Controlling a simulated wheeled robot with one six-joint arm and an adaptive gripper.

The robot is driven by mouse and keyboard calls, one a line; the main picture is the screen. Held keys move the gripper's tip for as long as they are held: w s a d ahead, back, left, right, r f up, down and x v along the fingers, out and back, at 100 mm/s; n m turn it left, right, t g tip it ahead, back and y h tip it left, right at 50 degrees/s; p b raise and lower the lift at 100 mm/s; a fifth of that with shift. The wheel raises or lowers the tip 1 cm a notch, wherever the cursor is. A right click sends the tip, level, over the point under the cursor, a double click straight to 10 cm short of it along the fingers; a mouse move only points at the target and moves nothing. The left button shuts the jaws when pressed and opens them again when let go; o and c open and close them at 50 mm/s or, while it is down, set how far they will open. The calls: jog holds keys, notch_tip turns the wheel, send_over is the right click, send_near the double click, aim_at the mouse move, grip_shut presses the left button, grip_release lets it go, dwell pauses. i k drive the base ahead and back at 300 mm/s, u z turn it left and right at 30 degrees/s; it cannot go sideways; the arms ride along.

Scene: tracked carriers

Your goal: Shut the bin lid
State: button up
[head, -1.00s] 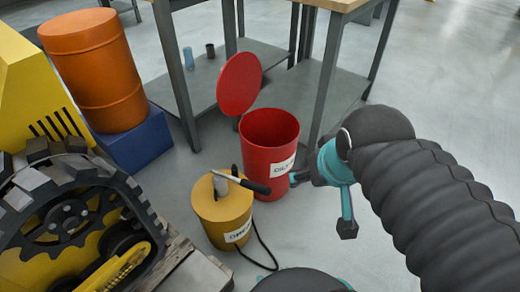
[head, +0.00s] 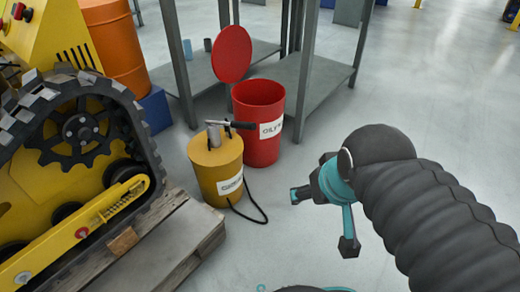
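The red bin (head: 262,148) stands on the floor in the middle of the head view, with a white label on its front. Its round red lid (head: 231,55) stands raised, tilted up at the back left of the rim, so the bin is open. My gripper (head: 322,222) is to the right of the bin and nearer to me, apart from it. Its teal and dark fingers are spread, with nothing seen between them.
A yellow grease pump (head: 217,172) with a handle and black hose stands just left in front of the bin. A grey workbench (head: 308,95) stands behind it. A tracked machine (head: 80,150) on a wooden pallet (head: 180,240) fills the left. Floor at right is clear.

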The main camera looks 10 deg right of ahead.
aim_at(232, 54)
jog(key=z, duration=0.65)
jog(key=i, duration=1.5)
jog(key=u, duration=0.4)
